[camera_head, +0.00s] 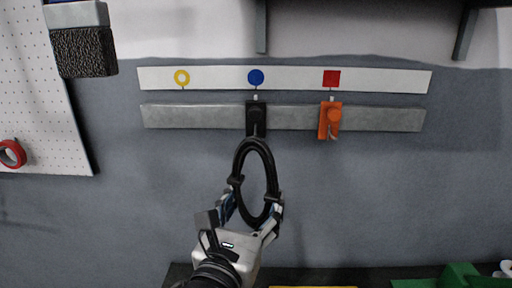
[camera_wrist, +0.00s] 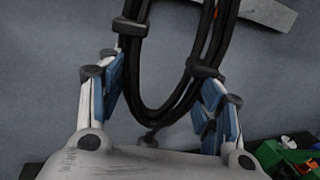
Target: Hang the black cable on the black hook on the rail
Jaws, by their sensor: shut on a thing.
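The black cable (camera_head: 272,172) is a coiled oval loop with dark ties on its sides. It hangs upright in front of the wall in the head view. My gripper (camera_head: 251,207) is shut on its lower part, one finger at each side; the blue finger pads also show in the wrist view (camera_wrist: 162,98), with the cable (camera_wrist: 127,65) between them. The black hook (camera_head: 256,117) is on the grey rail (camera_head: 200,117), below the blue dot. The top of the loop is just below the hook, at its lower tip; I cannot tell whether they touch. The wrist view does not show the hook.
An orange hook (camera_head: 330,120) is on the rail to the right, below a red square. A white strip (camera_head: 215,78) with coloured marks runs above. A pegboard (camera_head: 35,100) with red tape (camera_head: 12,153) is at left. Green things (camera_head: 460,277) lie at bottom right.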

